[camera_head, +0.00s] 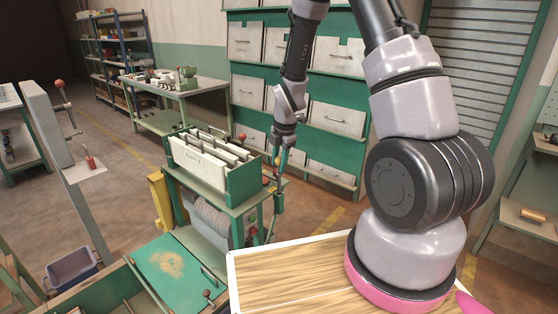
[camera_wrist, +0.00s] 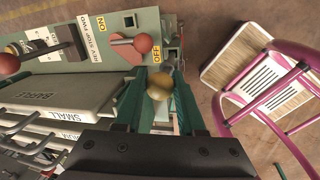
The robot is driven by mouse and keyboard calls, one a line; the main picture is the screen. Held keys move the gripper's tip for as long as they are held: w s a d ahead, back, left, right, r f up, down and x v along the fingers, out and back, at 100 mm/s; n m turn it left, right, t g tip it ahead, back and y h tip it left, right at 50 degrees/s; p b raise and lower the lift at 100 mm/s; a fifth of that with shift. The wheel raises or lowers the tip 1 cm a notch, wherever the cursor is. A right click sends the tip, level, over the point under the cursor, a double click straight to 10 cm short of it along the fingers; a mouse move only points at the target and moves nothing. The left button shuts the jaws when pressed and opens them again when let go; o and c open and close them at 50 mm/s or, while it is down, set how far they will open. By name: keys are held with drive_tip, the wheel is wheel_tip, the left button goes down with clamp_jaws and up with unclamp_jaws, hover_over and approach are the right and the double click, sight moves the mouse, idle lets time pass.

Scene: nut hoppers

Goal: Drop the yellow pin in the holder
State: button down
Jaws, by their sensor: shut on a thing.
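My gripper (camera_head: 282,160) points down at the right side of the green hopper machine (camera_head: 243,184). In the wrist view, its two teal fingers (camera_wrist: 168,100) are shut around a pin with a round yellow knob (camera_wrist: 159,86). The knob shows between the fingers, and the rest of the pin is mostly hidden. The pin is close to the end of the machine's green panel, beside the yellow OFF label (camera_wrist: 157,54). I cannot make out the holder clearly, nor whether the pin touches it.
A red-knobbed lever (camera_wrist: 143,43) stands close to my fingers on the labelled panel. White hopper plates (camera_head: 205,150) fill the machine top. A wooden-topped surface (camera_head: 290,278) is in front.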

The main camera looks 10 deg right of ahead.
sight(280, 174)
drive_tip(key=shift+f, duration=3.6)
drive_tip(key=shift+c, duration=2.1)
unclamp_jaws()
wheel_tip(280, 174, up, 11)
drive_tip(key=s, duration=0.2)
drive_tip(key=shift+d+f, duration=0.2)
drive_tip(key=shift+d, duration=0.25)
wheel_tip(280, 174, up, 9)
drive_tip(key=s, duration=0.1)
drive_tip(key=shift+s+d, duration=0.25)
drive_tip(key=shift+d, duration=0.1)
drive_tip(key=shift+f, duration=0.1)
